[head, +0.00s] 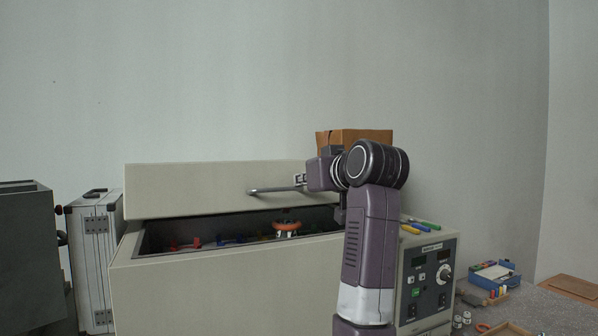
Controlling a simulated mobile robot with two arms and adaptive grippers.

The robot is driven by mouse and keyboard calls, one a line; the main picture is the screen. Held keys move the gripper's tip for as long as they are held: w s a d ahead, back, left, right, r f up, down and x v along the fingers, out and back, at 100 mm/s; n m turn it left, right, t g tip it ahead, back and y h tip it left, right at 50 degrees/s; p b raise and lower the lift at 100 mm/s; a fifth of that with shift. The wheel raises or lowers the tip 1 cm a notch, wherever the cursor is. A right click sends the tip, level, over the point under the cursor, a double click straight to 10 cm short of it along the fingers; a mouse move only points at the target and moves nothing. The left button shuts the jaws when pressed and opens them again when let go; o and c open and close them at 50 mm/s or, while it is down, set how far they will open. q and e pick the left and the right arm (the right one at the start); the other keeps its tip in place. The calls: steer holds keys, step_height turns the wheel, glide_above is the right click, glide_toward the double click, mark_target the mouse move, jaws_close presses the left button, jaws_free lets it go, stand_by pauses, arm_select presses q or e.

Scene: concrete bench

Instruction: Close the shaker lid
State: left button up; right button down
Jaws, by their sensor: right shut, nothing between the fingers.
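The beige shaker (200,285) stands on the bench with its lid (190,190) raised. A dark gap under the lid shows the inside, with several coloured clamps and a vessel with an orange ring (288,224). A grey bar handle (270,190) runs along the lid's front. My right gripper (300,180) is at the right end of this handle, in front of the lid, shut with nothing held. Whether it touches the handle or lid I cannot tell. My right arm hides the right part of the lid and shaker front. My left gripper is out of view.
A control panel (428,280) is on the shaker's right side, with coloured pens (420,228) above it. A cardboard box (360,137) shows behind the lid. A silver case (95,260) stands close at left. A blue tray (493,275) and small items lie at right.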

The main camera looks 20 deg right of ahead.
step_height(320, 180, down, 10)
steer(key=s+t+b, duration=0.1)
steer(key=s+b, duration=0.1)
steer(key=b, duration=0.8)
steer(key=shift+s+t, duration=0.35)
steer(key=shift+t, duration=0.05)
steer(key=shift+d, duration=0.1)
steer(key=shift+r, duration=0.15)
